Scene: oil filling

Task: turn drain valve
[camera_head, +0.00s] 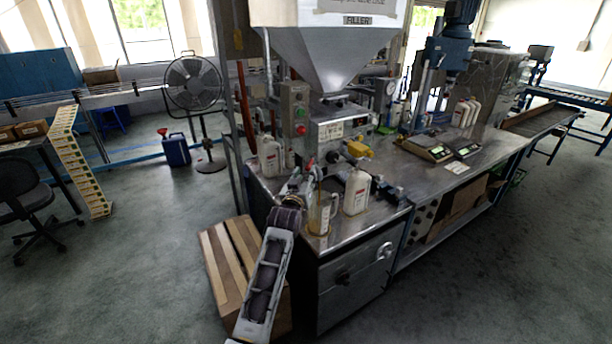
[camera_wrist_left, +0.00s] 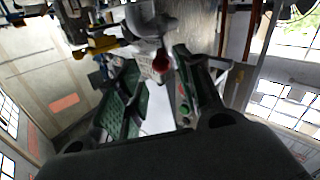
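The filling machine (camera_head: 330,130) stands on the metal bench, with a steel hopper on top. A small red valve handle (camera_head: 312,166) shows low on its front. My left arm reaches up from the bottom, and its gripper (camera_head: 304,184) is close to this handle. In the left wrist view the red handle (camera_wrist_left: 161,64) lies near the gap between the fingertips. The two fingers stand apart there, with light showing between them. I cannot tell whether either touches the handle. My right gripper is not in view.
A clear jug (camera_head: 320,214) with amber liquid stands just right of my left wrist. A white bottle (camera_head: 357,190) is right of it; another white bottle (camera_head: 270,158) stands behind left. The floor at left is largely free.

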